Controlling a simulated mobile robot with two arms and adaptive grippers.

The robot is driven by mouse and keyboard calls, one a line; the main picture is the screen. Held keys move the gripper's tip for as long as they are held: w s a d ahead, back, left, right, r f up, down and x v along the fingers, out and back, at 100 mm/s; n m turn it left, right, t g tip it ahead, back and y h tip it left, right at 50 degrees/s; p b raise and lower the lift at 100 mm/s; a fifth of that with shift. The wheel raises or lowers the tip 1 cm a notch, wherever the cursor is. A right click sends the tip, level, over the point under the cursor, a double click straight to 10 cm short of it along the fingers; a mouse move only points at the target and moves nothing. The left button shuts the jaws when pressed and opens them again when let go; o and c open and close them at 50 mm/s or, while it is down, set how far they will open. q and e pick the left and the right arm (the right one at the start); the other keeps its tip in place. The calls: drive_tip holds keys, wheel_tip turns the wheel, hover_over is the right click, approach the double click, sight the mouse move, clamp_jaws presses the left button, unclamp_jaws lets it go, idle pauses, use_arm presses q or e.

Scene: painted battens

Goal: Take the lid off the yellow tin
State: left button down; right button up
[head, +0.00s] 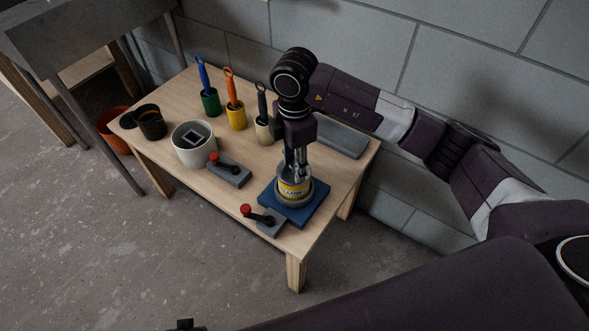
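The yellow tin (292,192) has a pale band with a printed label. It stands upright on a blue base (317,207) at the table's near right corner. My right gripper (297,174) points straight down over the tin, with its fingers at the tin's top. The fingers hide most of the top, so I cannot make out the lid clearly or tell whether they grip it. My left gripper is not in view.
On the wooden table (178,95), clamps with red knobs (230,171) (267,222) sit left of the tin. Behind are a whitish pot (184,150), a black cup (151,124), tool cups (236,119) and a grey box (341,139). A block wall is close behind.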

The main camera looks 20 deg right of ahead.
drive_tip(key=shift+f, duration=0.2)
drive_tip(key=c, duration=0.4)
drive_tip(key=shift+f, duration=0.1)
drive_tip(key=shift+c, duration=0.4)
